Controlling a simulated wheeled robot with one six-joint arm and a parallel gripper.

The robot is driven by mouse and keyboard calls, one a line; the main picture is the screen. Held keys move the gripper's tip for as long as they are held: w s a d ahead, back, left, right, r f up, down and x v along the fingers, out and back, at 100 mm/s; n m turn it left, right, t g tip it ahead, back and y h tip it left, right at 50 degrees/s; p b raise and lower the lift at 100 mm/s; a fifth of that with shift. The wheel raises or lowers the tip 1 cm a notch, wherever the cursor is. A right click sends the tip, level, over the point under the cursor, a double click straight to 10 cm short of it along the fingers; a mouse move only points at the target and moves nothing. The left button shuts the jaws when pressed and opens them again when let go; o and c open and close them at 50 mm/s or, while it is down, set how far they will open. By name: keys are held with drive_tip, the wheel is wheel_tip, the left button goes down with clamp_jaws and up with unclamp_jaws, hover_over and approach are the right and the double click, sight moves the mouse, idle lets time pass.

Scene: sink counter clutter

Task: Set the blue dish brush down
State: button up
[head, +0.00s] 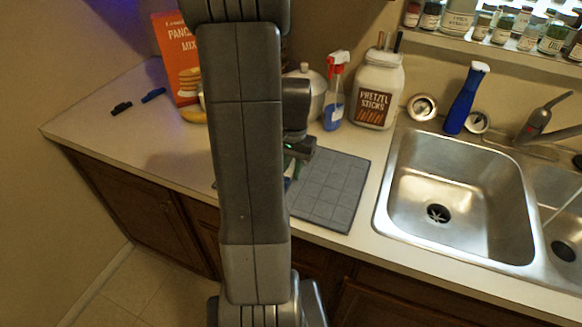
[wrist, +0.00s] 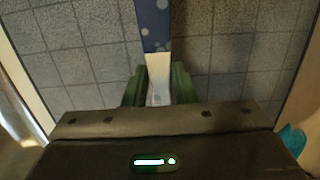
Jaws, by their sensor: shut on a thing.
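My gripper (wrist: 158,85) is shut on the blue dish brush (wrist: 153,25), seen in the wrist view. The part between the green fingers is white, and the part beyond them is blue with pale dots. Its far end runs out of the top of the picture. In the head view my gripper (head: 298,152) is over the left part of the grey tiled mat (head: 335,190), mostly behind my arm. Only a small bit of the held thing shows there. I cannot tell whether it touches the mat.
The steel sink (head: 460,200) is right of the mat. A pretzel jar (head: 378,90), a red-topped spray bottle (head: 335,95) and a white lidded pot (head: 303,85) stand behind. A blue bottle (head: 465,100) is by the sink.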

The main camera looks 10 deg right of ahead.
sight(293, 166)
drive_tip(key=shift+f, duration=0.2)
drive_tip(key=o, duration=0.9)
drive_tip(key=shift+r, duration=0.1)
drive_tip(key=r, duration=0.8)
drive_tip(key=w+r, duration=0.1)
drive_tip(key=r, duration=0.3)
drive_tip(key=shift+d+r, duration=0.1)
drive_tip(key=shift+d, duration=0.25)
